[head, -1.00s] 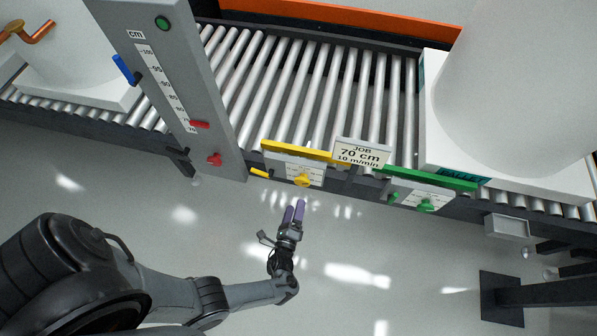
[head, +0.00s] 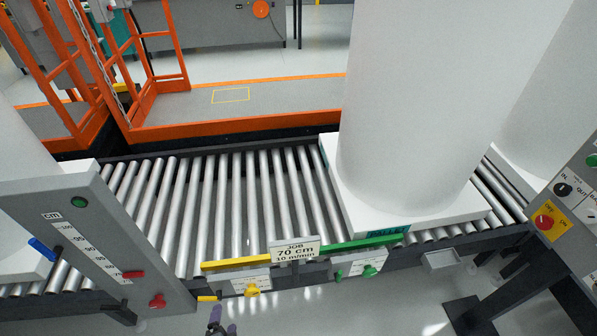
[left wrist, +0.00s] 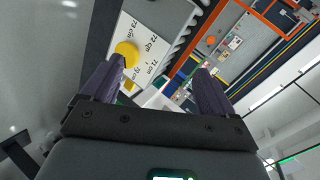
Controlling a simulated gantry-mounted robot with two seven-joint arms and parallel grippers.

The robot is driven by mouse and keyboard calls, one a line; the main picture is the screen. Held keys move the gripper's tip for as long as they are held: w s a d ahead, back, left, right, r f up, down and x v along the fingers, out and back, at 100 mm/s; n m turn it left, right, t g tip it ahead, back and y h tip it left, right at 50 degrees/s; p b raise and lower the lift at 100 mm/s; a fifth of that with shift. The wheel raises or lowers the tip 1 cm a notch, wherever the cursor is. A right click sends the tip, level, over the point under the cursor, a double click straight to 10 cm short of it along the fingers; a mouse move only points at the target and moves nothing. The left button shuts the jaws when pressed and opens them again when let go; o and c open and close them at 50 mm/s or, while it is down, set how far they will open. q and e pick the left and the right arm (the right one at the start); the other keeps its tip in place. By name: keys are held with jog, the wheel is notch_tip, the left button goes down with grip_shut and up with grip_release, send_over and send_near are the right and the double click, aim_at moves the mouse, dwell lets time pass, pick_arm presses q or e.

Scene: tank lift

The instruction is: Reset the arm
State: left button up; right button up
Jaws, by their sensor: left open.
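My left gripper (head: 222,322) shows only as purple fingertips at the bottom edge of the head view, below the yellow knob (head: 251,290) on the conveyor's front. In the left wrist view its two purple fingers (left wrist: 157,80) stand apart with nothing between them. The yellow knob (left wrist: 127,52) and its white plate with cm marks (left wrist: 147,45) lie beyond the left finger there. The rest of my left arm is out of the head view. My right arm and gripper are in neither view.
A roller conveyor (head: 225,200) runs across, with a large white tank (head: 410,110) on a white base. A grey cm-scale post (head: 100,235), a green-knob panel (head: 369,271), a job sign (head: 295,250) and a control box (head: 570,205) stand along the front. An orange frame (head: 160,90) stands behind.

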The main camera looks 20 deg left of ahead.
pick_arm(q)
jog(key=s+d+r+n+g+h, duration=0.1)
jog(key=d+r+h, duration=0.15)
jog(key=r, duration=0.45)
jog(key=s+d+r+n+g+h+p, duration=0.1)
jog(key=d+r+n+g+h, duration=0.1)
jog(key=d+r, duration=0.3)
jog(key=s+d+r+n+g+h, duration=0.1)
jog(key=d+r+h, duration=0.1)
jog(key=r, duration=0.6)
jog(key=s+r+n+g+p, duration=0.1)
jog(key=s+n+g, duration=0.2)
jog(key=s+g, duration=0.15)
notch_tip(320, 180, up, 37)
jog(key=t+p, duration=0.1)
jog(key=p, duration=3.6)
notch_tip(320, 180, down, 75)
jog(key=b, duration=7.5)
jog(key=shift+s+d+f, duration=0.15)
jog(key=shift+d+f, duration=0.05)
